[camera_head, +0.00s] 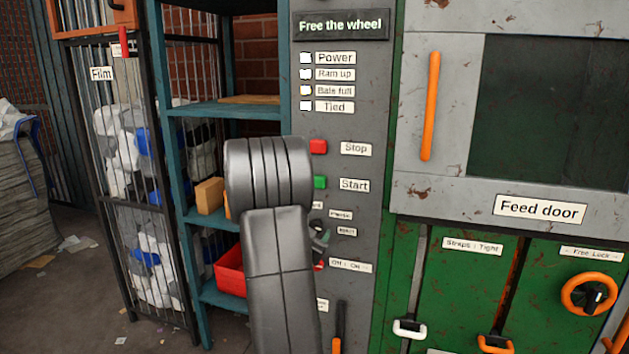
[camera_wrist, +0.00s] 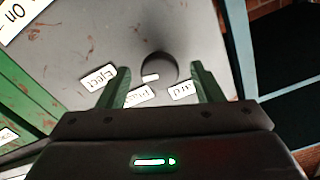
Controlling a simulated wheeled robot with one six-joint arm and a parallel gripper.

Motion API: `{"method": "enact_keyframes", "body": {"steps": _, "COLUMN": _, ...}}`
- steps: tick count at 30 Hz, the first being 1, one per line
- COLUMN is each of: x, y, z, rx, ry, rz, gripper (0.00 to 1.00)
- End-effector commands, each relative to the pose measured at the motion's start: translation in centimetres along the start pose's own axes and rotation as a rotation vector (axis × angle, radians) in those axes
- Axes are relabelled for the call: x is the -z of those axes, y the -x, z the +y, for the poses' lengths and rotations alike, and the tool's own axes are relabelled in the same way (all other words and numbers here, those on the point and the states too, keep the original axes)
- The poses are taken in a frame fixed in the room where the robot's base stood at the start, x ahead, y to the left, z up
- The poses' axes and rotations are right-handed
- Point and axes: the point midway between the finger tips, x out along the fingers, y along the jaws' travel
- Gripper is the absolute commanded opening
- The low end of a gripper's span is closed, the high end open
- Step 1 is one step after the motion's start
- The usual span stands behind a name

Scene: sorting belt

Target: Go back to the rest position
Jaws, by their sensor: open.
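My gripper (camera_wrist: 162,82) is open, with its two green fingers apart. In the wrist view a dark round knob (camera_wrist: 158,67) with a white mark shows on the grey panel (camera_wrist: 115,35), in line with the gap between the fingers. I cannot tell whether the fingers touch it. A label reading "Eject" (camera_wrist: 99,77) is beside the left finger. In the head view my arm stands before the control panel (camera_head: 345,25) and hides part of it. Only a small part of my gripper (camera_head: 320,238) shows, at the arm's right edge, by the panel's lower labels.
To the right are the feed door (camera_head: 440,200), its orange handle (camera_head: 430,105) and an orange wheel (camera_head: 590,294). To the left, a teal shelf (camera_head: 225,110) holds a red bin (camera_head: 229,270). A film cage (camera_head: 145,200) stands further left. Open floor lies at lower left.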

Motion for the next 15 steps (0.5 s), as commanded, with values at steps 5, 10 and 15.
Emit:
{"method": "enact_keyframes", "body": {"steps": 5, "x": 0.39, "y": -0.01, "z": -0.17, "rx": -0.001, "ry": 0.11, "rz": -0.002, "gripper": 0.6}}
{"method": "enact_keyframes", "body": {"steps": 10, "x": 0.38, "y": 0.0, "z": -0.15, "rx": -0.001, "ry": 0.21, "rz": -0.002, "gripper": 0.6}}
{"method": "enact_keyframes", "body": {"steps": 15, "x": 0.3, "y": 0.01, "z": -0.12, "rx": 0.0, "ry": 0.296, "rz": -0.002, "gripper": 0.6}}
